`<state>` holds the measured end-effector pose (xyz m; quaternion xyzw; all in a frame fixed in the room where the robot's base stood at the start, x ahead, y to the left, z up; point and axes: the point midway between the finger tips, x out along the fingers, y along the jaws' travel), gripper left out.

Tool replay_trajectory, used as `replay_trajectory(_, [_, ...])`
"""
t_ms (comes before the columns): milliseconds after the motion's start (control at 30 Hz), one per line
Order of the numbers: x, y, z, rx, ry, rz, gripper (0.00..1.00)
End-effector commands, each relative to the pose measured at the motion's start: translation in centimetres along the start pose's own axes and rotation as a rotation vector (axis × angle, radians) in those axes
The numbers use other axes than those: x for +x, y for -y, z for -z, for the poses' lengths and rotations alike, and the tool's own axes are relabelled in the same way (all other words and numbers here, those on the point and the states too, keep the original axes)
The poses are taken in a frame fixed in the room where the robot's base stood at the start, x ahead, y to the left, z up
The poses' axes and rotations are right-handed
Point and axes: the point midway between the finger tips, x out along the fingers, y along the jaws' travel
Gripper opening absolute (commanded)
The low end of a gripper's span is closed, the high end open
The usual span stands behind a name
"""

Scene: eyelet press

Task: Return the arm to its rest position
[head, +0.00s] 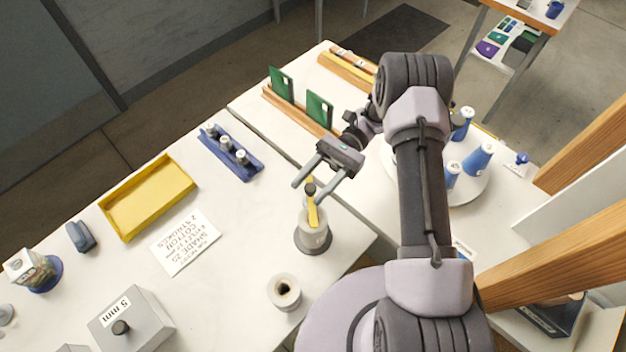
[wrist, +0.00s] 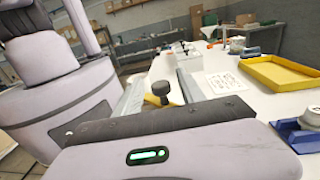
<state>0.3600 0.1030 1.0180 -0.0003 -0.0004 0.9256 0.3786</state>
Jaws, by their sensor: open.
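My gripper (head: 313,185) is open, with its two fingers apart above the table near its front right corner in the head view. Just below the fingers stands an eyelet press (head: 313,236), grey and cylindrical with a yellow lever and a dark knob. In the wrist view the dark knob (wrist: 161,90) shows just beyond the gripper body, with a bit of yellow beside it. I cannot tell whether a finger touches the knob. My arm reaches up and over from the lower right of the head view.
A white spool-like cup (head: 284,291) stands near the press. A yellow tray (head: 112,215), a printed card (head: 186,241), a blue rack (head: 245,171) and a grey box (head: 142,326) lie leftward. Green cards (head: 319,109) stand behind. A round white stand (head: 478,188) with blue cones is at right.

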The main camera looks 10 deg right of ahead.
Motion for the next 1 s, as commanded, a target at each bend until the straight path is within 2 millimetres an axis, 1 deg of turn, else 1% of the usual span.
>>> replay_trajectory(33, [-1.0,0.0,-0.1,0.001,-0.001,0.002,0.46])
replay_trajectory(100, [-2.4,0.0,-0.1,0.000,0.000,0.002,0.46])
replay_trajectory(233, [-3.8,0.0,-0.1,0.000,0.000,0.001,0.46])
replay_trajectory(667, [-3.9,0.0,-0.1,0.001,-0.001,0.000,0.46])
replay_trajectory(767, [-3.9,0.0,-1.4,0.001,-0.001,0.000,0.46])
replay_trajectory(800, [-3.9,0.0,-2.5,0.001,-0.001,0.000,0.46])
replay_trajectory(1000, [-3.9,0.0,-6.6,0.001,-0.001,0.000,0.46])
